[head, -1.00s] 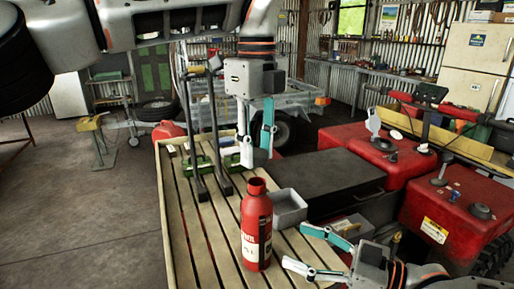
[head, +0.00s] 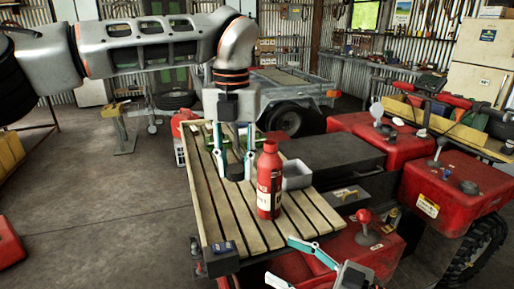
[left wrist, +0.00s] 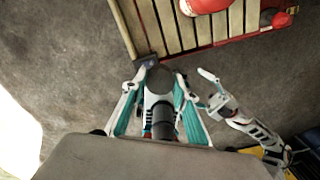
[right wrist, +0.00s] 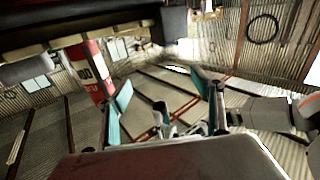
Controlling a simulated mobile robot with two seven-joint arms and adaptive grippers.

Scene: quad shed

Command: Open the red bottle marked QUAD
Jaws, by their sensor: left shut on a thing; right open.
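The red bottle (head: 268,190) stands upright on the slatted wooden deck (head: 215,205); its narrower red neck shows at the top. In the right wrist view the bottle (right wrist: 92,72) shows part of its lettering. My left gripper (head: 235,172) is left of the bottle, pointing down, shut on a dark round piece that looks like a cap. The left wrist view shows this dark piece (left wrist: 160,80) between the fingers. My right gripper (head: 294,266) is open and empty, low and in front of the bottle, apart from it.
A grey open tray (head: 296,175) stands right behind the bottle. A black box (head: 335,160) and red machine bodies (head: 370,135) fill the right side. A red can (head: 182,130) is beyond the deck's far left corner. The concrete floor at left is open.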

